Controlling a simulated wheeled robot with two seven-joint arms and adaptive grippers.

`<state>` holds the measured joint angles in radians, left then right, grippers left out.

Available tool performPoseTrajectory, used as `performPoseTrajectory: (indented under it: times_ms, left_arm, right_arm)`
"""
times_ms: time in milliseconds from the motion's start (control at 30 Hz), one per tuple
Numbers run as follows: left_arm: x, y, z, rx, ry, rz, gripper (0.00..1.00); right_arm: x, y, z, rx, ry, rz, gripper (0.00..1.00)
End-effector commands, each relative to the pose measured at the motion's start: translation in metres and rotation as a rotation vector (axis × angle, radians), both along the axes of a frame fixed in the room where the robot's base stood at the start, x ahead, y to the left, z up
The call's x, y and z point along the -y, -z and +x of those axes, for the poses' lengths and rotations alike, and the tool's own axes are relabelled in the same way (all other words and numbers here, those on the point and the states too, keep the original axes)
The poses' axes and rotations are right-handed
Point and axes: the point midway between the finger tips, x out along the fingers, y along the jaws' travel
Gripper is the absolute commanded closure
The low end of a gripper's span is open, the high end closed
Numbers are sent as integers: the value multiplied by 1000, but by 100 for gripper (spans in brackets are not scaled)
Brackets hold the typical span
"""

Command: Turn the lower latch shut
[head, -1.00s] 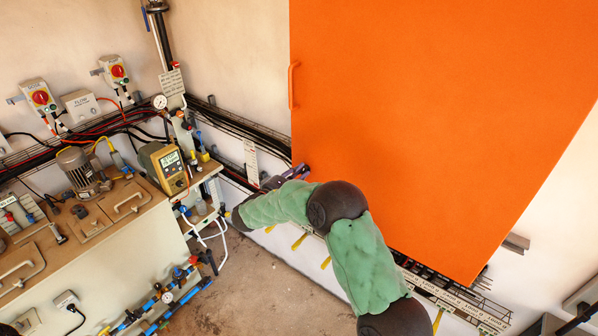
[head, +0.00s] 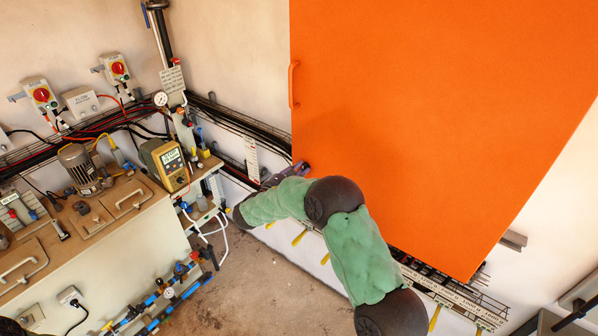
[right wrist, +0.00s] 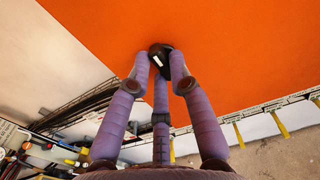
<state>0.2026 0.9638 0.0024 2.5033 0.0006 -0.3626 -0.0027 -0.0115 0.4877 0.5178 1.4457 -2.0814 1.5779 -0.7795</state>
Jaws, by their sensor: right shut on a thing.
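The large orange door (head: 430,120) fills the right of the head view, with an orange handle (head: 292,85) high on its left edge. The lower latch (right wrist: 155,61) is a small dark knob with a white mark near the door's corner in the right wrist view. My right gripper (right wrist: 159,57) has its purple fingers closed around this knob. In the head view the right gripper (head: 300,169) is at the door's lower left edge, small and partly hidden by my green arm. The latch itself is not clear there. My left gripper is not in view.
A bench (head: 130,240) with a motor (head: 82,167) and a yellow meter (head: 165,163) stands at the left. Dark cables run along the wall beside the door. A rail with yellow tags (head: 299,238) lies below the door. Some floor (head: 250,285) is clear.

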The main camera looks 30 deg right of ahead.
Motion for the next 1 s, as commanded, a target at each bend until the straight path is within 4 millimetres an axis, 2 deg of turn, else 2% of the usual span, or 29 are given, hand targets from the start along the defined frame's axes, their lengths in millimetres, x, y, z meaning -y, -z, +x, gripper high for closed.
performPoseTrajectory:
  times_ms: [67,100,167,200,500,633,767,1000]
  left_arm:
    - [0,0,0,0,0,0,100]
    - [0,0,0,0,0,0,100]
    - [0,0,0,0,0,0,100]
    - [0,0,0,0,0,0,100]
    - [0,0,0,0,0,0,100]
    - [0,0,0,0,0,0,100]
    - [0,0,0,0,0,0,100]
    - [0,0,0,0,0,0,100]
  right_arm:
    - [0,1,0,-3,-1,0,100]
    - [0,1,0,-2,-1,0,76]
    - [0,1,0,-2,-1,0,59]
    - [0,1,0,-2,-1,0,55]
    - [0,0,0,0,0,0,55]
    - [-7,0,-2,-1,-2,0,55]
    - [-25,0,-9,-2,-4,-1,55]
    - [-70,0,-28,-2,-5,-1,55]
